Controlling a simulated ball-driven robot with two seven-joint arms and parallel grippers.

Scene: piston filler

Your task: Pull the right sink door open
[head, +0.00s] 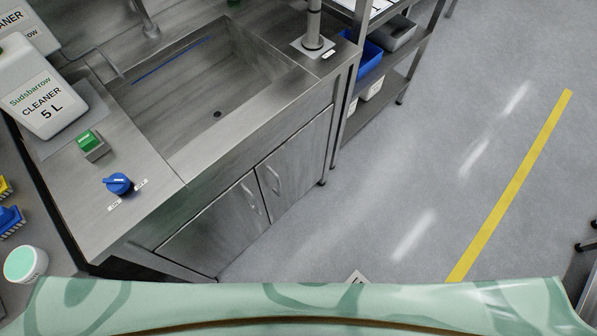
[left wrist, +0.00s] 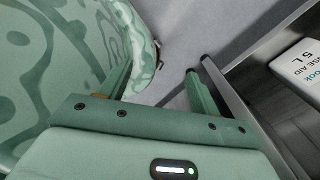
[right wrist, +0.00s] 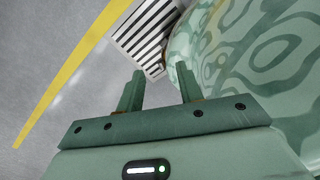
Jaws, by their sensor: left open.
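The right sink door (head: 294,162) is the grey metal door under the sink, on the right of a pair in the head view. It looks shut, flush with the cabinet front. Its upright bar handle (head: 272,180) is near its left edge, beside the handle of the left sink door (head: 212,232). Neither gripper shows in the head view. My left gripper (left wrist: 160,60) is open and empty in the left wrist view, with grey floor between its fingers. My right gripper (right wrist: 159,69) is open and empty in the right wrist view. Neither wrist view shows the door.
The sink basin (head: 215,95) is above the doors. A cleaner jug (head: 38,85), green button (head: 86,140) and blue knob (head: 117,183) stand on the counter. A white container (left wrist: 300,68) is near my left gripper.

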